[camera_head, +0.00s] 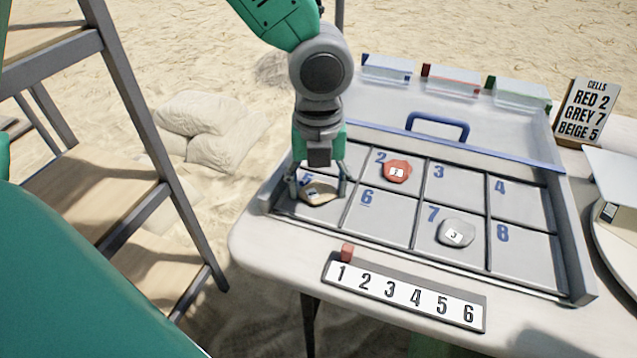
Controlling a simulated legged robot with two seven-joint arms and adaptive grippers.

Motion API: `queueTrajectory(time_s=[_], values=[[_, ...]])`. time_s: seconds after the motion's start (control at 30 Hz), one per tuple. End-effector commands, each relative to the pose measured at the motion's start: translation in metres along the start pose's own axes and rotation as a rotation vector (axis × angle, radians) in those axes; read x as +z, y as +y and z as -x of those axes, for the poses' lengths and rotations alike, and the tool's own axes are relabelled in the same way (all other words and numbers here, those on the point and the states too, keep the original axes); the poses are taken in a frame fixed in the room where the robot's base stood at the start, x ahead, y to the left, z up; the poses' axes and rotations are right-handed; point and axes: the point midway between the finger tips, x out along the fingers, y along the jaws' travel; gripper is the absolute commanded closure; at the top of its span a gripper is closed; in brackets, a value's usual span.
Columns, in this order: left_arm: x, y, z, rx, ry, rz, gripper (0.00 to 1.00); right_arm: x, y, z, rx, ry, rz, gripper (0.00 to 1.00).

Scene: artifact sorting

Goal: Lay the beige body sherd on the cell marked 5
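The beige body sherd (320,194) lies in the cell marked 5 of the grey tray (400,219), at the tray's near left, with a small label on top. My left gripper (319,193) points straight down over that cell. Its fingers are spread, one on each side of the sherd, close to its edges; any contact is too small to make out. The blue 5 shows partly between the fingers. My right gripper is out of view.
A red sherd (398,171) lies in cell 2 and a grey sherd (456,232) in cell 7. A number strip (404,295) with a red marker lies in front of the tray. A sign (587,110) reads red 2, grey 7, beige 5. Shelving (110,190) stands at left.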

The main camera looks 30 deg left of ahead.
Motion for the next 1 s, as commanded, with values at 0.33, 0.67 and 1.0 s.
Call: queueTrajectory(time_s=[0.33,0.67,1.0], values=[[0.000,0.000,0.002,-0.001,0.000,0.001,0.36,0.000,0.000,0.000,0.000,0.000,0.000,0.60],[0.001,-0.001,0.061,-0.005,-0.002,0.002,0.36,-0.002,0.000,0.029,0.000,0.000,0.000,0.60],[0.001,-0.001,0.116,-0.001,0.000,0.001,0.36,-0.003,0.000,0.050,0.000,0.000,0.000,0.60]])
